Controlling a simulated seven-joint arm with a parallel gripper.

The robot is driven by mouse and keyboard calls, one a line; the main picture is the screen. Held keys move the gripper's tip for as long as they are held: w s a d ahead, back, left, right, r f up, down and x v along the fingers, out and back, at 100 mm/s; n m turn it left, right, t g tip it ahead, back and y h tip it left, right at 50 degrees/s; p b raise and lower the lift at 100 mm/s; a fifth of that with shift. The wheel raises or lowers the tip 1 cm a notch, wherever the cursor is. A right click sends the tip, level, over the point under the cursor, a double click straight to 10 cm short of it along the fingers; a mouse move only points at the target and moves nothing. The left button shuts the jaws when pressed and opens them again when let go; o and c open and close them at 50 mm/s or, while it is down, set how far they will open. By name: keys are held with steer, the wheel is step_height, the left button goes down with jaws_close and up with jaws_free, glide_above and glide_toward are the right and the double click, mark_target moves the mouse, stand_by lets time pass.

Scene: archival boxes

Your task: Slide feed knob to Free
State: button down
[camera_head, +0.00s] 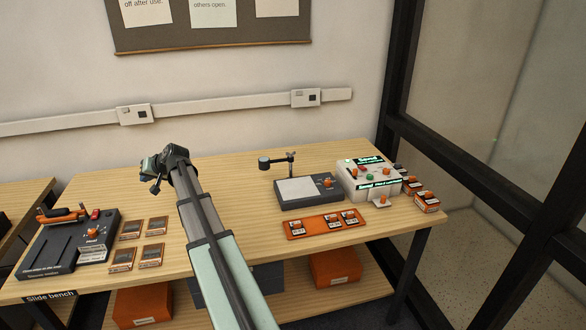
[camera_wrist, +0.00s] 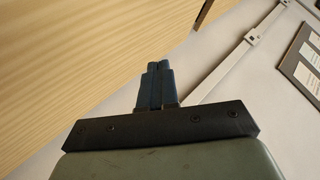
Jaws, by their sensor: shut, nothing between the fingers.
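My gripper (camera_head: 151,171) is raised above the back left of the bench, apart from the devices. In the wrist view its two dark fingers (camera_wrist: 158,72) are together with nothing between them. A dark device (camera_head: 68,245) stands at the bench's left end, with an orange knob (camera_head: 93,232) and a small label beside it. A white and grey device (camera_head: 369,178) at the right has orange, red and green controls on it. A dark device with a pale plate (camera_head: 298,190) also has an orange knob (camera_head: 327,183). The labels are too small to tell which knob is the feed knob.
Several framed slides (camera_head: 129,229) lie beside the left device. An orange tray (camera_head: 297,229) with slides lies in front of the pale plate. Small orange boxes (camera_head: 426,202) stand at the right end. The wooden bench (camera_head: 232,172) is clear around its middle back.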

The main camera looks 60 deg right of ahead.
steer(key=s+d+m+g+h, duration=0.1)
steer(key=s+d+m+h, duration=0.4)
steer(key=s+d, duration=2.6)
steer(key=s+d+r+m, duration=0.1)
steer(key=s+d+m, duration=0.2)
steer(key=s, duration=1)
steer(key=s+d+m, duration=0.3)
steer(key=s+d, duration=0.2)
steer(key=s, duration=0.9)
steer(key=s+d+r+m, duration=0.1)
steer(key=s+d+m, duration=0.2)
steer(key=s, duration=1.1)
steer(key=shift+d+r+g, duration=0.3)
steer(key=shift+d+g, duration=0.1)
steer(key=shift+d, duration=0.2)
glide_toward(357, 175)
step_height(357, 175, down, 3)
steer(key=w, duration=0.1)
steer(key=w+d, duration=0.1)
steer(key=shift+w+f, duration=0.35)
steer(key=shift+w+d, duration=0.25)
steer(key=shift+w, duration=0.5)
